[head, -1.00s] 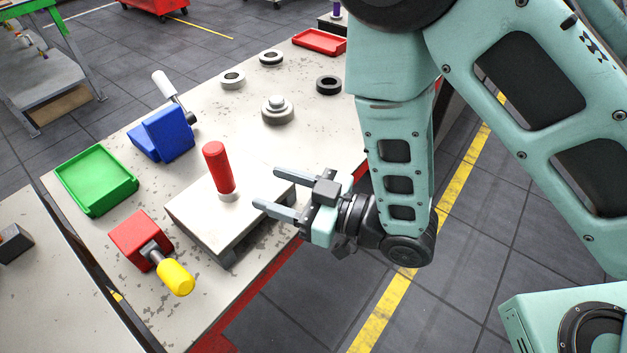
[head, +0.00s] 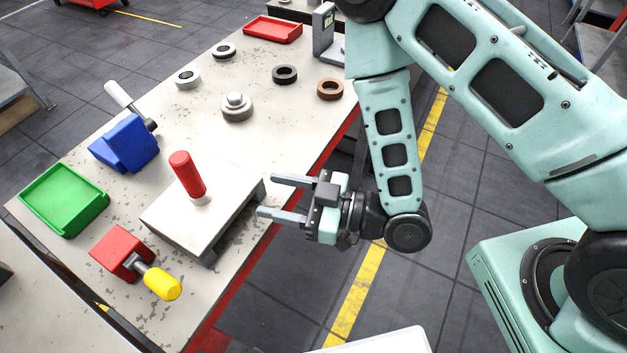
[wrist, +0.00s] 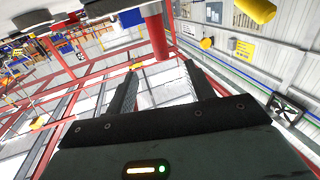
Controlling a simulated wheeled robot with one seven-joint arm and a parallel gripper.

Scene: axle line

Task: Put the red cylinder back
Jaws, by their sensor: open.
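The red cylinder (head: 187,174) stands tilted slightly on a light ring on top of a low grey-white platform (head: 165,222) on the bench. My gripper (head: 266,197) is open and empty, to the right of the platform near the bench's front edge, with its fingers pointing left toward the cylinder. A clear gap separates the fingertips from the cylinder. In the wrist view the red cylinder (wrist: 157,36) shows beyond and between the open fingers (wrist: 160,85).
A red block with a yellow handle (head: 162,284), a blue block (head: 124,145) and a green tray (head: 62,198) lie left of the platform. Several rings, a stepped grey part (head: 236,107) and a red tray (head: 272,29) lie farther back. Bare bench separates them.

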